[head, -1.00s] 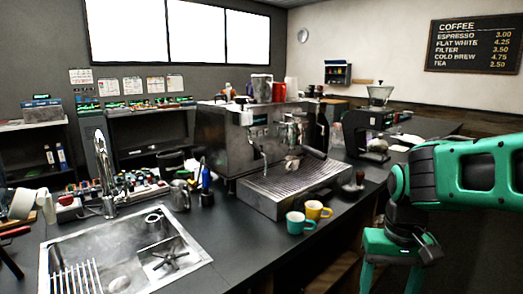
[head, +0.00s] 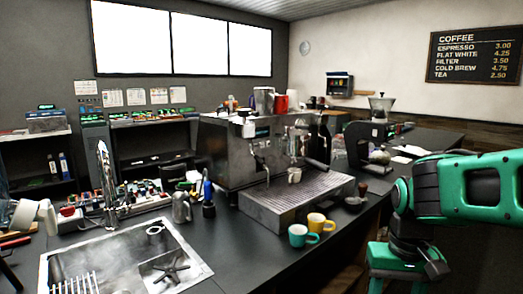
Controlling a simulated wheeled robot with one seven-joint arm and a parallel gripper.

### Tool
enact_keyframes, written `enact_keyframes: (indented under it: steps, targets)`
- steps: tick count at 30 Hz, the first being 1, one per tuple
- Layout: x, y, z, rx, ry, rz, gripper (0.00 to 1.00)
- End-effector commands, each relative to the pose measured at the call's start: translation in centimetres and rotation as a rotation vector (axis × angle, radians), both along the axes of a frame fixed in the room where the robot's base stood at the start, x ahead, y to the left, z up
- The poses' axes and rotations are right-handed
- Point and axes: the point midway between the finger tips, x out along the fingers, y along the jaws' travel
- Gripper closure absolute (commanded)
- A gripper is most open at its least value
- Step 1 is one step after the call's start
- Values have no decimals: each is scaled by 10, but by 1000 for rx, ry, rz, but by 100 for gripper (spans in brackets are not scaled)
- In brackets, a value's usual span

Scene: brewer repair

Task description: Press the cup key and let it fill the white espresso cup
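The espresso machine (head: 235,155) stands on the counter in the middle of the head view. A small white cup (head: 294,175) sits on the drip tray (head: 300,198), below the group head and portafilter. A small dark panel (head: 262,131) shows on the machine's front; I cannot make out a single cup key. What is inside the cup is too small to tell. My gripper (head: 395,268) hangs at the bottom right, well apart from the machine. Its fingertips are cut off by the picture's lower edge, so I cannot see its opening.
A teal mug (head: 300,236) and a yellow mug (head: 320,222) stand before the drip tray. A tamper (head: 361,189) and a grinder (head: 372,135) are to its right. A metal jug (head: 181,207) and a sink (head: 125,260) are to the left.

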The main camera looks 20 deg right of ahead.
Motion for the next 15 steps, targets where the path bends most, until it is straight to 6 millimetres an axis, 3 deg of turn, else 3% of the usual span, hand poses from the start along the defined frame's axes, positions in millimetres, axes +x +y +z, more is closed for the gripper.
enact_keyframes:
  steps: [1, 6, 15]
  targets:
    - [0, 0, 0, 0, 0, 0, 61]
    - [0, 0, 0, 0, 0, 0, 100]
    - [0, 0, 0, 0, 0, 0, 100]
